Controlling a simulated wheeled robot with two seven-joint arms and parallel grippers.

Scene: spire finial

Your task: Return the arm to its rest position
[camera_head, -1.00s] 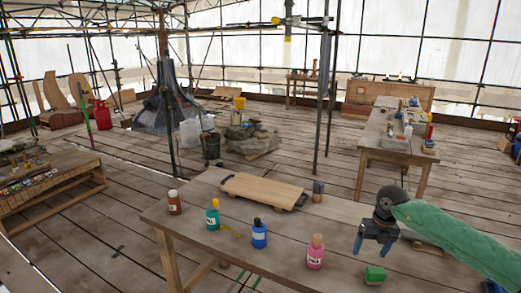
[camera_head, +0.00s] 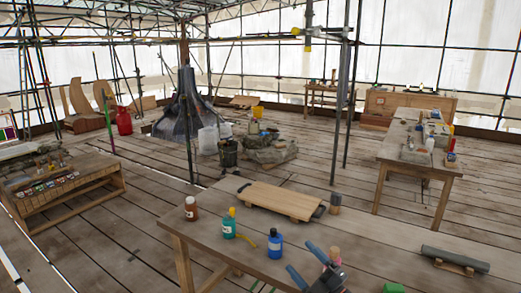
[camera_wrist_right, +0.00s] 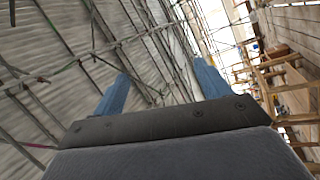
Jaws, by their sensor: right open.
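My right gripper (camera_head: 306,264) is at the bottom of the head view, over the front of the near table (camera_head: 215,259). Its blue fingers are spread apart with nothing between them. In the right wrist view the two fingers (camera_wrist_right: 160,85) stand apart and empty, against the sheeting and scaffold poles. The gripper partly covers the pink bottle (camera_head: 334,254) in the head view; whether they touch cannot be told. My left gripper is not in view.
The near table carries a brown bottle (camera_head: 191,209), a teal bottle (camera_head: 229,224), a blue bottle (camera_head: 275,245), a wooden board (camera_head: 277,199), a dark cup (camera_head: 335,203), a green block (camera_head: 393,288) and a grey cylinder (camera_head: 455,260) on a wooden stand. A scaffold pole (camera_head: 340,110) rises behind.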

